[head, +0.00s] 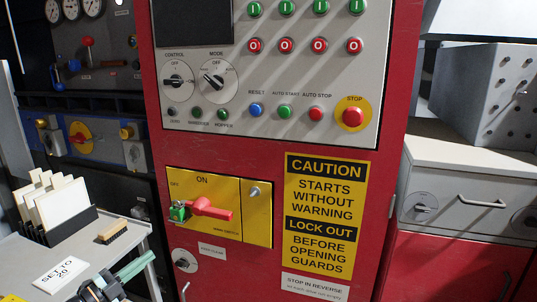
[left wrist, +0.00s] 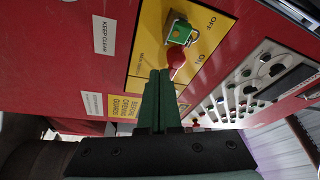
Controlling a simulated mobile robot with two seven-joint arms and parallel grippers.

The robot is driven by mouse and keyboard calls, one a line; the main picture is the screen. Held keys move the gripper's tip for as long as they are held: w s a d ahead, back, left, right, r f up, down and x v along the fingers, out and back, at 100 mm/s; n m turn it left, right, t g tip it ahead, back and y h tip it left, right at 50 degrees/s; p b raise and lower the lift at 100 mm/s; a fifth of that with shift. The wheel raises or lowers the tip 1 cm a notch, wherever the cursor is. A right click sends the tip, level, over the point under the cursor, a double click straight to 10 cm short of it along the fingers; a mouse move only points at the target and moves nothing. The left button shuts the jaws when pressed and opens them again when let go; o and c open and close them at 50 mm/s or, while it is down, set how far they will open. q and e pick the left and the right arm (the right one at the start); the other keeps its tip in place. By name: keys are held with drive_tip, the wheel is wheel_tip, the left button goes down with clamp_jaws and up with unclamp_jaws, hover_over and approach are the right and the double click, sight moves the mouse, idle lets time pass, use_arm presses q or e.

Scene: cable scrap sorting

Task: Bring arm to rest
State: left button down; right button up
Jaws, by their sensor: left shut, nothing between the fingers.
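My left gripper (head: 150,258) is at the lower left of the head view, below and left of the yellow switch plate (head: 255,225) on the red cabinet. Its green fingers are shut with nothing between them. They also show in the left wrist view (left wrist: 160,74), pointing at the cabinet. On the plate, a red handle (head: 212,210) lies nearly level, with a green tag or lock (head: 179,212) at its left end. In the left wrist view the fingertips overlap the red handle (left wrist: 175,58), but the head view shows them apart. My right gripper is not in view.
A grey table (head: 20,250) at the left holds a rack of white cards (head: 65,207), a brush (head: 113,232) and a "SET TO 20" card (head: 61,273). The cabinet's control panel (head: 300,110) is above the plate. A drawer unit (head: 465,185) stands at the right.

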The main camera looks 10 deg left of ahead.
use_arm(q)
drive_tip(key=s+d+f+n+g+y, duration=0.35)
drive_tip(key=s+d+f+n, duration=0.2)
drive_tip(key=s+f, duration=0.5)
drive_tip(key=s+d+f+n+g+y, duration=0.4)
drive_tip(key=s+d+f, duration=0.3)
drive_tip(key=s+f, duration=0.4)
drive_tip(key=s+d+n+g, duration=0.2)
drive_tip(key=s+d+n, duration=0.1)
drive_tip(key=s, duration=0.8)
drive_tip(key=w+d+r+n+t, duration=0.15)
drive_tip(key=d+n, duration=0.25)
drive_tip(key=d, duration=0.6)
wheel_tip(320, 180, up, 10)
drive_tip(key=s+a+n+p, duration=0.1)
drive_tip(key=a+p, duration=0.1)
drive_tip(key=p, duration=1.1)
drive_tip(key=shift+s+a+f, duration=0.15)
drive_tip(key=shift+a+f, duration=0.1)
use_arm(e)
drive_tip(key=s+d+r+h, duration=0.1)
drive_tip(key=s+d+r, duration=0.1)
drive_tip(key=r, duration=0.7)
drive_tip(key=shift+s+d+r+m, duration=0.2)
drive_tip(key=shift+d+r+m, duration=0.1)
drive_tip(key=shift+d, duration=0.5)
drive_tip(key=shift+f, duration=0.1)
